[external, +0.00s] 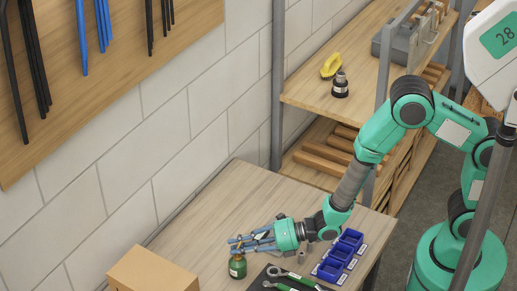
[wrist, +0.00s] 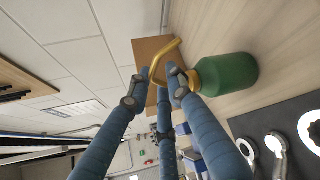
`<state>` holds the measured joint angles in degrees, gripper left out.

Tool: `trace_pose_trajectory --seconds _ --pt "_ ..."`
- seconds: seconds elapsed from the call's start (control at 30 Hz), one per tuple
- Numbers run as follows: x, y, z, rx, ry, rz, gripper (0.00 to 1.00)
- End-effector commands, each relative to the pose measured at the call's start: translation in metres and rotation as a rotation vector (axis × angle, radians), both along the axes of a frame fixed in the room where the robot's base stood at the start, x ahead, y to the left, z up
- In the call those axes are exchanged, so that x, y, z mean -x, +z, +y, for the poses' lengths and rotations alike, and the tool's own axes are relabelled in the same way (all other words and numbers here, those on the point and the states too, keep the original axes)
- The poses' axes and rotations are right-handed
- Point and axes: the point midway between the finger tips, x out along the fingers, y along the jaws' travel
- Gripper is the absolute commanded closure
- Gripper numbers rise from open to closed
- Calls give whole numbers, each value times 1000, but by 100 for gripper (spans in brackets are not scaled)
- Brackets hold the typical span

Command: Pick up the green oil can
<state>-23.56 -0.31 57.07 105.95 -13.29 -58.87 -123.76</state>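The green oil can (external: 237,268) stands upright near the left front of the wooden table. In the wrist view the can's green body (wrist: 228,74) lies to the right of my fingers, with its brass collar and bent brass spout (wrist: 177,47) towards them. My gripper (external: 240,244) has blue jointed fingers and reaches in from the right, level with the can's top. In the wrist view my gripper's fingertips (wrist: 160,80) are close around the spout and neck, and one finger partly hides the neck. Whether they touch or grip it cannot be told.
A cardboard box (external: 152,270) stands left of the can. Blue bins (external: 340,254) and a dark mat with green-handled tools (external: 283,286) lie to the right. A wall runs behind the table (external: 215,215). A shelf (external: 310,90) stands at the back right. The table's back is clear.

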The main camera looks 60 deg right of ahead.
Motion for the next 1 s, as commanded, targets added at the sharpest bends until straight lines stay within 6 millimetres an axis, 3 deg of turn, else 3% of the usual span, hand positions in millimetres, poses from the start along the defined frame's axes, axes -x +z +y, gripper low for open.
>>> trace_pose_trajectory --seconds 0.07,0.63,1.0 --pt "0 0 0 0 0 0 100" --pt "-1 4 0 -2 0 -2 100" --pt "-1 41 0 -2 0 -5 100"
